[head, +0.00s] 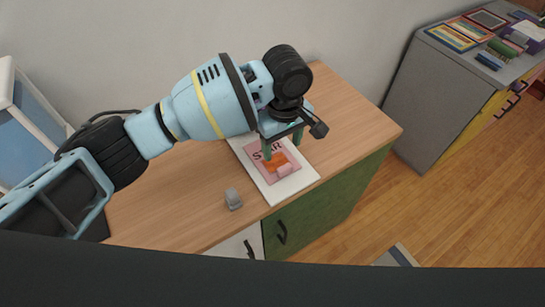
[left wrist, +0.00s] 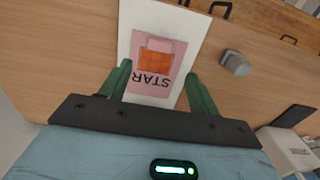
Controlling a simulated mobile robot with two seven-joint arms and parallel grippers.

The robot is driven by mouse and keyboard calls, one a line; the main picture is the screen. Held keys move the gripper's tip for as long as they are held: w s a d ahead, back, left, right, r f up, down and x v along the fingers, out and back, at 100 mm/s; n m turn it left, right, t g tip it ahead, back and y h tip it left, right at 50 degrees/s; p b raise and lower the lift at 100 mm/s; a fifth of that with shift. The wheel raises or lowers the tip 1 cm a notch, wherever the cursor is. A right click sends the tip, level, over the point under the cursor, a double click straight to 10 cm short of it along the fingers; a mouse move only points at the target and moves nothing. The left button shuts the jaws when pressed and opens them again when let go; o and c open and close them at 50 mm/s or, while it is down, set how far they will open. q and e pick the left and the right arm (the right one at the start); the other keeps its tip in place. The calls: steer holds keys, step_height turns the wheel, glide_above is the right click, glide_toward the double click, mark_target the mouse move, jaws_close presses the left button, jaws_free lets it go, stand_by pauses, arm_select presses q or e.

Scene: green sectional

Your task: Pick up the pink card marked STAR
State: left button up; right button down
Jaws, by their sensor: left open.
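The pink card marked STAR (head: 256,172) lies on a white board on the wooden cabinet top. It bears an orange patch and a paler pink tab at one edge. In the left wrist view the card (left wrist: 178,87) shows with its lettering upside down. My left gripper (head: 282,146) is above the card, its green fingers pointing down and hiding part of it in the head view. In the left wrist view the open fingers of my left gripper (left wrist: 158,82) stand on either side of the card's lettered end. I cannot tell the height gap. My right gripper is out of view.
The white board (head: 298,186) extends past the card. A small grey object (head: 233,199) sits on the wooden top (head: 180,205), left of the board. A grey cabinet (head: 425,85) with books and other items stands at the right. A wall is behind.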

mark_target(283, 163)
arm_select(q)
steer(key=shift+f, duration=1.5)
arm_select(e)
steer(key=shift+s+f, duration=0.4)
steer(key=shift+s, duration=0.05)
arm_select(q)
step_height(283, 163, down, 5)
steer(key=shift+d+r+b, duration=0.1)
steer(key=shift+d+b, duration=0.05)
steer(key=shift+b, duration=0.4)
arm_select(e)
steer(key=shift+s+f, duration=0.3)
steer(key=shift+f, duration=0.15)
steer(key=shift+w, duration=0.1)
arm_select(q)
steer(key=shift+c, duration=1)
steer(key=c, duration=0.9)
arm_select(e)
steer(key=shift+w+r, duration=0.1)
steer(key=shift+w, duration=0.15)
